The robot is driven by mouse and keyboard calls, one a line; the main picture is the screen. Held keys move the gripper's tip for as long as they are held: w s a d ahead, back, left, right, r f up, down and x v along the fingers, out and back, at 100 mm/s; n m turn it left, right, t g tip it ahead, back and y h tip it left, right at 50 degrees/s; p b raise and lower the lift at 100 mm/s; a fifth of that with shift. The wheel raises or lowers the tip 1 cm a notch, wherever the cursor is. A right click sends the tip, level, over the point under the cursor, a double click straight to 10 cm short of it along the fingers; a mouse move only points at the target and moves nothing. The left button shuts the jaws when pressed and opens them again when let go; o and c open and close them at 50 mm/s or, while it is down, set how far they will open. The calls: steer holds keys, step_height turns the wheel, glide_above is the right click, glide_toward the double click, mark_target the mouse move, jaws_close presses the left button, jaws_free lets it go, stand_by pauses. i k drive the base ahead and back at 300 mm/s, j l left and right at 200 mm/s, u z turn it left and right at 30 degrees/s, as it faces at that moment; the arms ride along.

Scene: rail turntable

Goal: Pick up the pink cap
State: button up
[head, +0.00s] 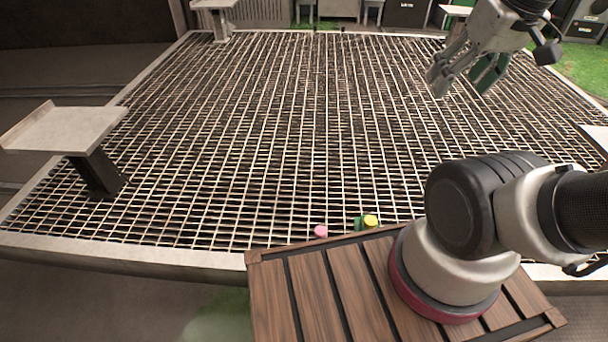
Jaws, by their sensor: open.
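The pink cap (321,231) is a small round pink shape low in the head view, left of my arm's base. It shows just past the far edge of the slatted wooden deck that carries my arm, against the metal grating (300,130). I cannot tell what it rests on. My gripper (459,83) is at the upper right, raised, with its fingers apart and nothing between them. It is far from the pink cap, up and to the right of it in the picture.
A yellow cap (371,221) with a green part (359,223) beside it is right of the pink cap, near my arm. A pale stand (62,130) rises at the left. A pale rim (130,252) borders the grating. The grating's middle is clear.

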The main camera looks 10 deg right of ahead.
mark_target(320, 231)
steer(key=k, duration=0.35)
steer(key=z, duration=1)
